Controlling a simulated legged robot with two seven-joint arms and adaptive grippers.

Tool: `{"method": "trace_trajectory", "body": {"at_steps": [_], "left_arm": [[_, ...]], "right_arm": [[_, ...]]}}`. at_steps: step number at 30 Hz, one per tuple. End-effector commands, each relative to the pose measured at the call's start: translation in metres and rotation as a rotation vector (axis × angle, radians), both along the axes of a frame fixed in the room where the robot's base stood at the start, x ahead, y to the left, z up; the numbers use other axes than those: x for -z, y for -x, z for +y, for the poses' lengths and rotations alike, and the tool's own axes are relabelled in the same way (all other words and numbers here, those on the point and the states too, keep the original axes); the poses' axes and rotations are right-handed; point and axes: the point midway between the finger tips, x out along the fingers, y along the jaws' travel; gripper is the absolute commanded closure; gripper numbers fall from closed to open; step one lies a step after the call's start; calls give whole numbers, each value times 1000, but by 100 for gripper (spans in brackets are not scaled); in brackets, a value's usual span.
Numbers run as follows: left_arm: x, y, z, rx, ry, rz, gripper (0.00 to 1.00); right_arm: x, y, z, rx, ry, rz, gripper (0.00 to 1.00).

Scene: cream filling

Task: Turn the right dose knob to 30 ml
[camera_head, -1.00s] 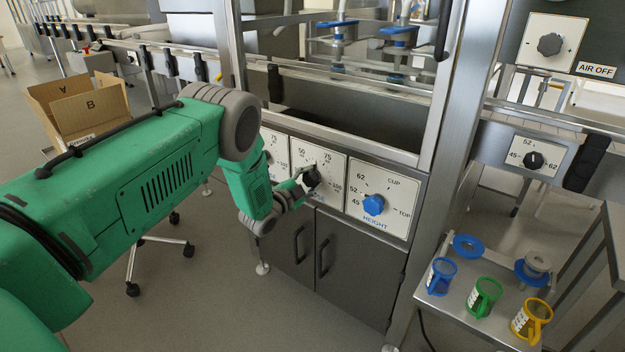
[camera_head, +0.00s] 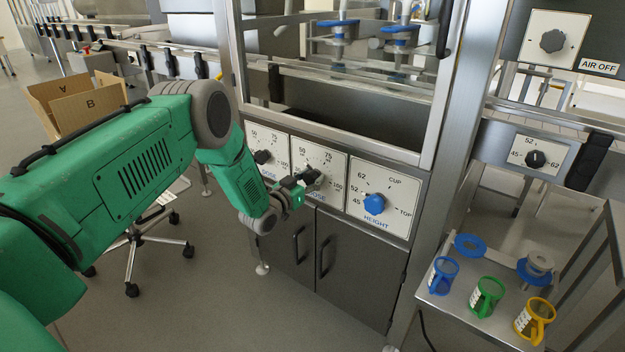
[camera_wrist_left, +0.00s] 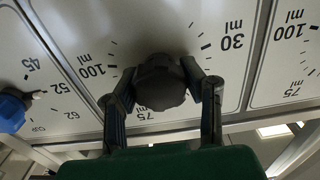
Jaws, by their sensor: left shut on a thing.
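The right dose knob (camera_head: 312,176) is a dark round knob on a white dial plate marked 50, 75 and 100 ml, in the middle of three plates. My left gripper (camera_head: 298,184) reaches it from the left and is shut on it. In the left wrist view the picture is upside down; the knob (camera_wrist_left: 160,84) sits between the two fingers (camera_wrist_left: 163,95), one on each side. The 30 ml mark (camera_wrist_left: 229,42) shows to the upper right of the knob there. I cannot tell where the knob's pointer stands. My right gripper is not in view.
The left dose knob (camera_head: 262,157) is close to my left wrist. The blue height knob (camera_head: 374,204) is on the right plate, and also shows in the wrist view (camera_wrist_left: 12,108). Cabinet doors (camera_head: 343,258) are below. Several coloured cups, including a green one (camera_head: 487,297), stand at lower right.

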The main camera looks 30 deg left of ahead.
Motion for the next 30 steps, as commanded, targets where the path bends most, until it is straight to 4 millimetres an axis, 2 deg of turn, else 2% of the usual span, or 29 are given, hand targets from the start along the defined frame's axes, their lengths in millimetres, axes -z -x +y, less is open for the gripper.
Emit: {"method": "trace_trajectory", "body": {"at_steps": [1,18,30], "left_arm": [[10,5,3,-5,43,24,92],[11,5,-1,-3,554,65,92],[11,5,-2,-2,749,81,92]], "right_arm": [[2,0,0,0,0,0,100],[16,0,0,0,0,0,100],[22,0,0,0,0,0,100]]}}
